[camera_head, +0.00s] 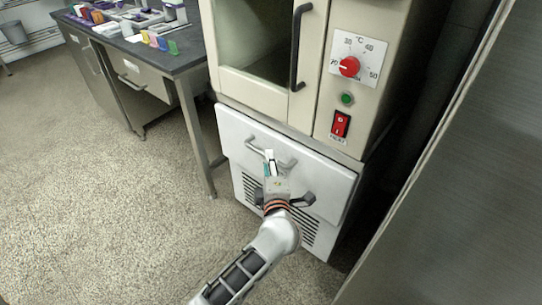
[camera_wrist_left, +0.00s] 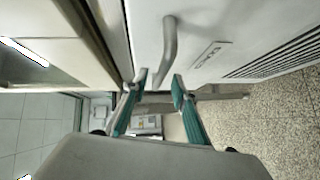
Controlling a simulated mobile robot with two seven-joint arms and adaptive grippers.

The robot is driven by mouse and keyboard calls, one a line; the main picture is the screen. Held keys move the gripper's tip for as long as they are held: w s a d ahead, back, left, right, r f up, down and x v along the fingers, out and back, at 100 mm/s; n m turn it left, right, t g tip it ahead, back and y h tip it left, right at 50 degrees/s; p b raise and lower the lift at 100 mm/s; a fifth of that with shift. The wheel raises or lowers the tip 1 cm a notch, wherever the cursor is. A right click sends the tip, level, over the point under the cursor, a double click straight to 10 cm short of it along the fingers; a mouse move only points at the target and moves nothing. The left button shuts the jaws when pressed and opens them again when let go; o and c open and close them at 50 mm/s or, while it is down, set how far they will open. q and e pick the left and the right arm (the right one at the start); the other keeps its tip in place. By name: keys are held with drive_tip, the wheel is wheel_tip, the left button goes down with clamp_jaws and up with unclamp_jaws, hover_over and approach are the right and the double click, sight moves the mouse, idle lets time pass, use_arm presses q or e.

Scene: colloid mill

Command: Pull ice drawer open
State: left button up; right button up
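The ice drawer (camera_head: 325,184) is the white front panel low on the machine, above a vent grille. It looks shut, flush with the body. Its grey bar handle (camera_head: 287,162) runs across the front, and it also shows in the wrist view (camera_wrist_left: 170,42). Contact cannot be told. My right gripper is not in view.
Above the drawer is a cream oven-like cabinet (camera_head: 318,100) with a red dial (camera_head: 349,66), a red switch (camera_head: 340,124) and a dark door handle (camera_head: 298,45). A lab bench (camera_head: 185,58) stands left. A grey metal panel (camera_head: 455,175) stands right. The floor (camera_head: 110,215) is clear.

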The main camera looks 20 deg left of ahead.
use_arm(q)
drive_tip(key=x, duration=0.3)
drive_tip(key=shift+w+a+f+b, duration=0.1)
drive_tip(key=shift+f+b, duration=0.2)
drive_tip(key=shift+b, duration=0.1)
drive_tip(key=shift+w+a+r, duration=0.15)
drive_tip(key=shift+w, duration=0.2)
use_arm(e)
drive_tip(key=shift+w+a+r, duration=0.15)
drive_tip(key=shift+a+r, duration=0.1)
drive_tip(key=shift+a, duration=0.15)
use_arm(q)
clamp_jaws()
drive_tip(key=shift+s, duration=0.1)
